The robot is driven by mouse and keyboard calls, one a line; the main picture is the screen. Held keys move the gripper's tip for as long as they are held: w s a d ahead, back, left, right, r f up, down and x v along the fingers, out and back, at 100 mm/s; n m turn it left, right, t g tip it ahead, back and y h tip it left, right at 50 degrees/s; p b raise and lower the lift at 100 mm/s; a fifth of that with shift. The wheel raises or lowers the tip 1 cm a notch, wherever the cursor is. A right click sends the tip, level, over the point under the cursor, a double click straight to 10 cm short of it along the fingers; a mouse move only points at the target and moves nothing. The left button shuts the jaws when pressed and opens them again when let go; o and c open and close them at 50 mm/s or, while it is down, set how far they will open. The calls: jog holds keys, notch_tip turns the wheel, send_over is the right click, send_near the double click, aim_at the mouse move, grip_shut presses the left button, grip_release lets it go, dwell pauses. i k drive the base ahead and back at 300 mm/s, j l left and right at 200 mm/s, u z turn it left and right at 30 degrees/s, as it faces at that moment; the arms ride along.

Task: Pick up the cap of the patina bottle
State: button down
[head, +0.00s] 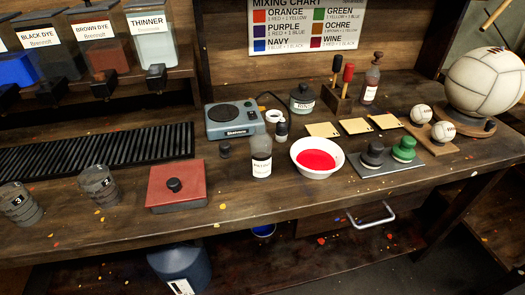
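A clear bottle (261,154) with a white label stands upright near the middle of the workbench. Its label is too small to read surely, so I cannot tell for certain that it is the patina bottle. A small black cap-like piece (225,150) sits on the bench just left of this bottle, apart from it. A brown bottle (370,82) with a pale label stands at the back right. A small dark-topped bottle (281,131) stands behind the clear one. My gripper is not in view.
A white bowl of red liquid (317,159) stands right of the clear bottle. A red box with a black knob (176,187) is at front left, and a blue-grey hotplate (235,121) behind. A large pale ball (484,78) stands at right. Bench front edge (225,229) is mostly clear.

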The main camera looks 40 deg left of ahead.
aim_at(225, 147)
jog(key=u, duration=1.25)
jog(key=i+l, duration=0.3)
jog(key=l, duration=0.15)
jog(key=i+l, duration=0.25)
jog(key=l, duration=0.15)
jog(key=i+l+u, duration=0.15)
jog(key=u, duration=0.25)
jog(key=l+u, duration=0.4)
jog(key=i+l+u, duration=0.15)
jog(key=l+u, duration=0.2)
